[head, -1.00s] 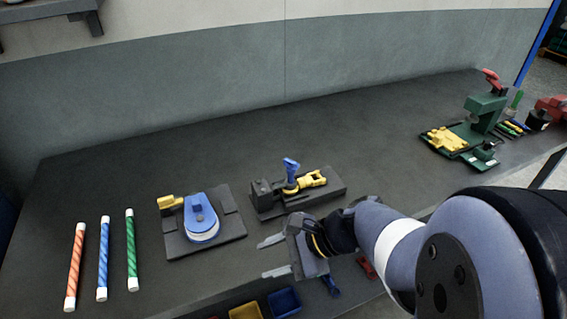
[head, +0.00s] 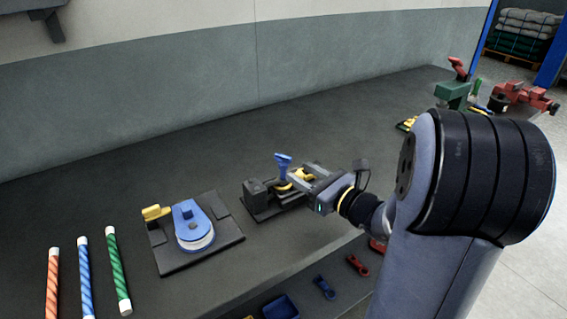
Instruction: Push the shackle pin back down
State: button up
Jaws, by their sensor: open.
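The shackle pin with a blue head (head: 283,159) stands upright in the dark fixture on the bench. The yellow shackle (head: 301,175) lies in the same fixture (head: 262,209), partly hidden by my gripper. My gripper (head: 291,178) reaches in from the right, its jaws open and level over the fixture. Its fingertips are close to the blue pin, just right of it and below its head. I cannot tell whether they touch it. The pin's lower end is hidden.
A blue pulley block (head: 191,222) on a dark plate stands left of the fixture. Striped rods (head: 117,270) lie at the far left. Blue (head: 324,287) and red (head: 358,265) shackles lie near the front edge. The bench behind the fixture is clear.

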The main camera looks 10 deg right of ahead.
aim_at(287, 165)
jog(key=x, duration=0.7)
jog(key=shift+c, duration=0.2)
grip_shut()
